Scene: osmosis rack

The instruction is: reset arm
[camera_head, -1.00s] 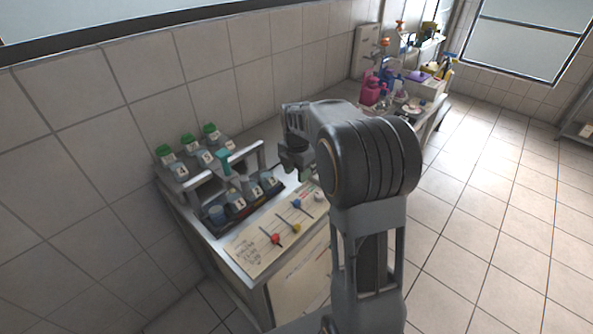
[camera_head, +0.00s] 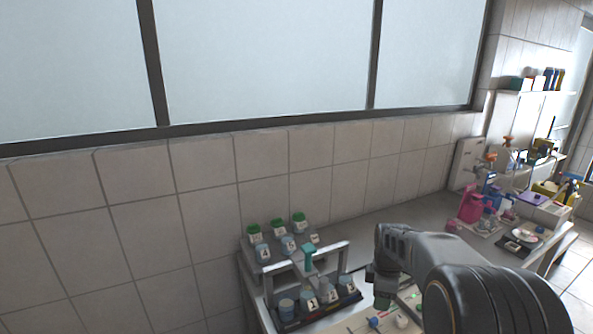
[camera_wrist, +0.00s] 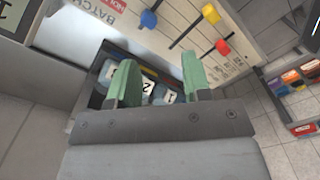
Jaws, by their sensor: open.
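My gripper (camera_wrist: 160,82) shows in the wrist view with its two green fingertips apart and nothing between them. Behind the fingers lies the dark tray with numbered jars (camera_wrist: 146,88), partly hidden by the fingers. The panel with blue, yellow and red slider knobs (camera_wrist: 185,30) is at the top of that view. In the head view my gripper (camera_head: 384,298) hangs at the right of the rack, beside the numbered jars (camera_head: 309,300) and apart from them. Its fingertips are hard to make out there.
Green-capped jars (camera_head: 277,228) stand at the back of the rack. Pink and blue bottles (camera_head: 472,206) crowd the bench at right. A tiled wall (camera_head: 130,240) closes off the back and left.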

